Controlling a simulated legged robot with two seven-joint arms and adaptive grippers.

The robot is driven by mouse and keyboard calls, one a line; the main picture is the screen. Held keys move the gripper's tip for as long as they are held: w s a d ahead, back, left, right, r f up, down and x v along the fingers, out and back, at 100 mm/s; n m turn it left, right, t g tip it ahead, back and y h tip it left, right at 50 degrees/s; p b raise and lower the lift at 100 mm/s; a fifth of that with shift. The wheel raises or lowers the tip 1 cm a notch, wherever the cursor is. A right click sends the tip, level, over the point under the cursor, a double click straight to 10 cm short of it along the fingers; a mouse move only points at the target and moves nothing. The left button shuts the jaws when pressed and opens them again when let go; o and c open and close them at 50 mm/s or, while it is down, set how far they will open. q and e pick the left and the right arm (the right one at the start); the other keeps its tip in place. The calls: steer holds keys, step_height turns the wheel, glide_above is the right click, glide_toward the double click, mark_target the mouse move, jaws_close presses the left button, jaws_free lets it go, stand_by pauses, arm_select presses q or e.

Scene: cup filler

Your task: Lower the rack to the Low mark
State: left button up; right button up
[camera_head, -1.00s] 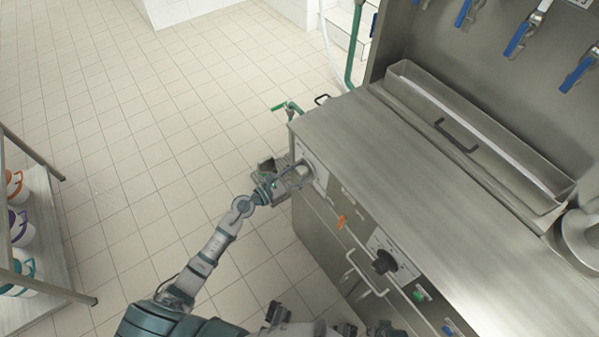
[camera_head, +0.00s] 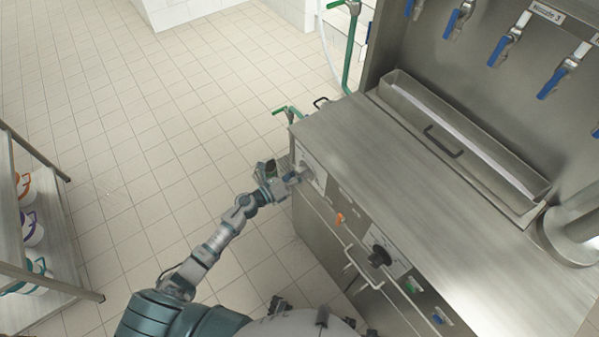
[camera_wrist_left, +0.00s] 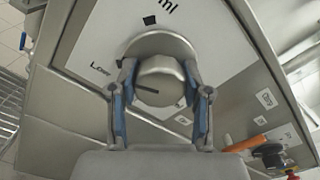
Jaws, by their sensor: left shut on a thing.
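A round metal knob (camera_wrist_left: 160,80) with a dark line sits on a white dial panel (camera_wrist_left: 85,40) on the side of the steel counter. The line points left in the wrist view. The panel carries black marks, the letters "ml" and a word starting with "L". My left gripper (camera_head: 283,180) is at this panel; its blue-padded fingers (camera_wrist_left: 160,95) are shut on the knob, one on each side. A barred grille (camera_wrist_left: 10,100) shows at the left edge of the wrist view; I cannot tell whether it is the rack.
The steel counter (camera_head: 400,165) fills the right. Its front holds an orange handle (camera_head: 339,218), a black knob (camera_head: 380,256) and a bar handle (camera_head: 362,270). A shelf with several white pots (camera_head: 30,230) stands at left. The tiled floor (camera_head: 150,120) between is clear.

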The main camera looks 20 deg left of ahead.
arm_select(q)
steer(key=n, duration=0.1)
steer(key=n+p, duration=0.1)
steer(key=shift+w+a+r+n, duration=0.2)
steer(key=shift+w+r+n, duration=0.1)
steer(key=shift+r, duration=0.1)
steer(key=shift+f+n+p, duration=0.1)
steer(key=shift+n+p, duration=0.4)
steer(key=shift+n, duration=0.7)
arm_select(e)
steer(key=s+f, duration=0.3)
steer(key=s, duration=0.2)
steer(key=shift+d+f, duration=0.15)
steer(key=shift+d, duration=0.3)
arm_select(q)
steer(key=o, duration=1.1)
steer(key=shift+o, duration=0.4)
steer(key=shift+w+f, duration=0.1)
steer(key=shift+f, duration=0.2)
arm_select(e)
steer(key=shift+f, duration=0.1)
steer(key=shift+w, duration=0.15)
arm_select(q)
steer(key=shift+s+a, duration=0.2)
steer(key=shift+s, duration=0.25)
steer(key=v, duration=1.1)
